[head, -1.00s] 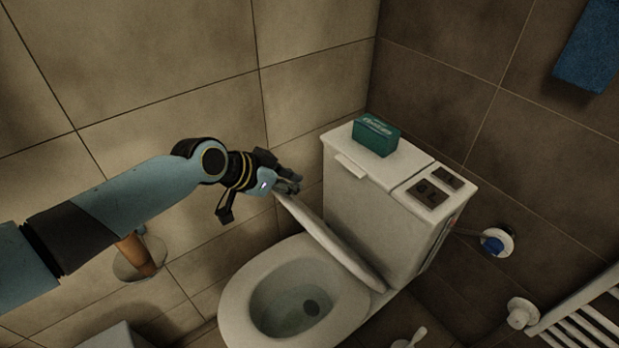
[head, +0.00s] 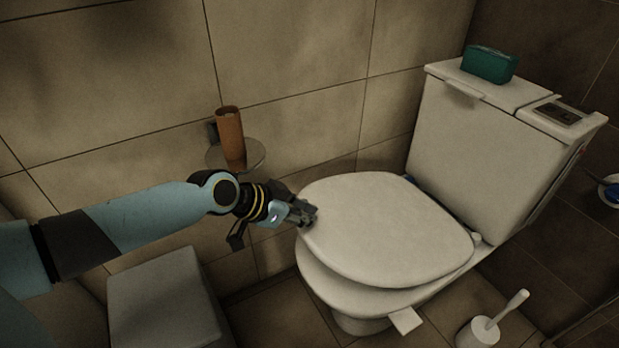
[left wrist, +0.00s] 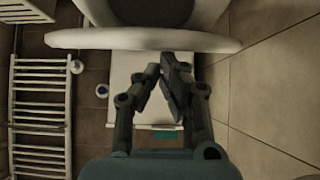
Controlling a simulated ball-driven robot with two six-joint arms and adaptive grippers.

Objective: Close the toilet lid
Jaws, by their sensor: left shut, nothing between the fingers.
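The white toilet lid (head: 385,232) is tilted low over the bowl in the head view, with a gap between it and the white seat rim (head: 350,294) at the front. My left gripper (head: 308,214) is shut and empty at the lid's left edge, seemingly touching it or very close. In the left wrist view the shut fingertips (left wrist: 163,68) are just beside the lid, which shows edge-on as a pale bar (left wrist: 140,40). My right gripper is not in view.
The cistern (head: 485,150) carries a green box (head: 489,64). A toilet brush (head: 484,332) stands at the lower right. A grey box (head: 163,300) is on the left, and a brown roll (head: 230,138) stands on a wall holder. A towel rail (left wrist: 40,110) shows in the left wrist view.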

